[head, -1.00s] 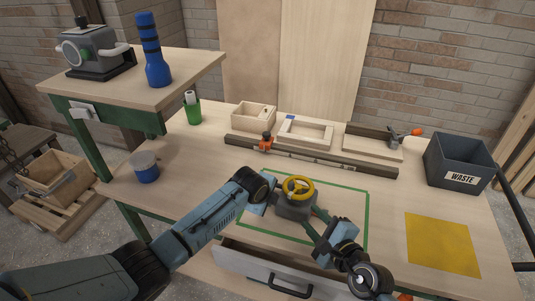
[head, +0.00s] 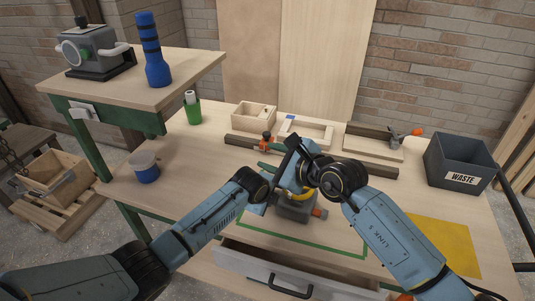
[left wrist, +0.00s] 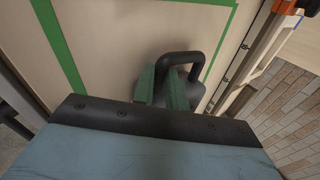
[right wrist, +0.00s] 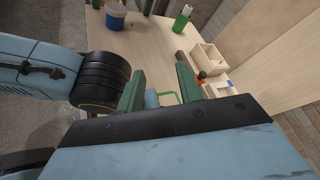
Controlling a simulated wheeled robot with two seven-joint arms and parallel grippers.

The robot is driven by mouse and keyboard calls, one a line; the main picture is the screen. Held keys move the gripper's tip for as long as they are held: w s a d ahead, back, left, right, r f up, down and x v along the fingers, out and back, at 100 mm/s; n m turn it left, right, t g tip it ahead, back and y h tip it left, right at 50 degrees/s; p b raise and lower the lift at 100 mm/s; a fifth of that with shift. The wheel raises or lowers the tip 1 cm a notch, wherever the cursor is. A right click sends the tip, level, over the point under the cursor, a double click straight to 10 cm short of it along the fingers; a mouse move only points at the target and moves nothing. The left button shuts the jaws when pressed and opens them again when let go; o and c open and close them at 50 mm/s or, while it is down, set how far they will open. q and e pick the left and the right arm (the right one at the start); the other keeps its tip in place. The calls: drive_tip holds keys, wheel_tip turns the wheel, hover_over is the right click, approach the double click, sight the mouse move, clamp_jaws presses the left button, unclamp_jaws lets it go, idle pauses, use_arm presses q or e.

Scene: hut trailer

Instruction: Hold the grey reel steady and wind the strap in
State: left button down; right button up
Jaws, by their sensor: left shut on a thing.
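The grey reel (head: 297,211) stands on the workbench inside a green taped outline, its yellow wheel (head: 291,190) on top and partly hidden by my right arm. A small orange-red piece (head: 320,213) sticks out at its right side; I cannot tell if it is the strap. My left gripper (left wrist: 162,78) is shut on the reel's black handle (left wrist: 182,57); in the head view its fingers are mostly hidden. My right gripper (head: 266,157) is above and behind the reel, pointing left. Its fingers are apart and empty in the right wrist view (right wrist: 160,78).
A waste bin (head: 458,162) and yellow mat (head: 447,240) are at the right. A drawer (head: 300,272) is open at the front. A blue tub (head: 144,167) stands left.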

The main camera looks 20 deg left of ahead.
drive_tip(key=shift+a+r+m+g+h, duration=0.35)
drive_tip(key=shift+a+m+g+h, duration=0.2)
drive_tip(key=shift+h, duration=0.25)
drive_tip(key=shift+s, duration=0.1)
drive_tip(key=shift+c, duration=0.9)
drive_tip(key=shift+d+f, duration=0.25)
drive_tip(key=shift+c, duration=0.6)
drive_tip(key=g+h, duration=0.4)
drive_tip(key=h, duration=0.2)
approach(298, 197)
drive_tip(key=shift+t, duration=0.25)
drive_tip(key=x, duration=0.3)
drive_tip(key=a+x, duration=0.1)
drive_tip(key=x, duration=0.2)
drive_tip(key=shift+x, duration=0.85)
